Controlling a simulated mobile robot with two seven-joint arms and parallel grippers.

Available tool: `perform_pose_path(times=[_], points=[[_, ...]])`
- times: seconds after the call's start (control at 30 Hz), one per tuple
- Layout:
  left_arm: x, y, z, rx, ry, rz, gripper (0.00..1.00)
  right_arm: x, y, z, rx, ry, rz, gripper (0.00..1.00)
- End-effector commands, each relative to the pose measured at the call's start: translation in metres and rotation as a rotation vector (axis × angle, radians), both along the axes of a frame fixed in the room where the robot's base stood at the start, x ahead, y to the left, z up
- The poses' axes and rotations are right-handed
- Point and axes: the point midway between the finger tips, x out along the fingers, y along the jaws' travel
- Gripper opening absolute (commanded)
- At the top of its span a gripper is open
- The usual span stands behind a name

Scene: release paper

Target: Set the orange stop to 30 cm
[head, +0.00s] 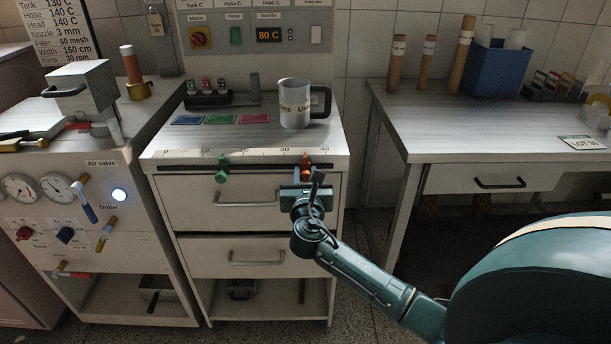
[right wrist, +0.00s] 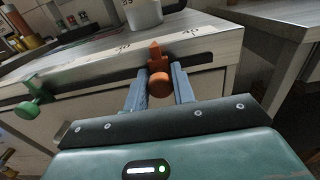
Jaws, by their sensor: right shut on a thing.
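The orange stop (head: 306,164) sits on the dark rail along the front edge of the middle cabinet. Its pointer is between the 30 and 40 marks of the scale, about midway. My right gripper (head: 307,182) reaches it from the front. In the right wrist view the two fingers of the gripper (right wrist: 160,84) are shut on the knob of the orange stop (right wrist: 158,80), one on each side. The green stop (head: 221,172) is further left on the same rail, between 10 and 20. My left gripper is not in view.
A grey mug (head: 295,104) stands on the cabinet top above the rail. Drawer handles (head: 250,203) stick out below the rail. A valve panel (head: 60,205) stands to the left and a table (head: 440,133) to the right. The rail between the stops is clear.

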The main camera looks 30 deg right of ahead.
Motion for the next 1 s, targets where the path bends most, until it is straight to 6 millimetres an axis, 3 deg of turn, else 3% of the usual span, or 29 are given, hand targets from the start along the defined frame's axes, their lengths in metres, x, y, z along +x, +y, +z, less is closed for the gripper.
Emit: perform_pose_path(times=[0.17,0.43,0.7,1.0], points=[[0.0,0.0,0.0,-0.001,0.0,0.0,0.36,0.0,0.0,0.0,0.0,0.0,0.0,0.0],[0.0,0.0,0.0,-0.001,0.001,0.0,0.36,0.001,0.002,0.0,0.001,0.0,0.0,0.0],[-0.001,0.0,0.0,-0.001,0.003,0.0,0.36,0.023,0.038,-0.001,0.005,0.0,0.001,0.0],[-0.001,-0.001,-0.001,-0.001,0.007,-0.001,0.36,0.026,0.044,-0.001,0.001,0.001,0.003,0.0]])
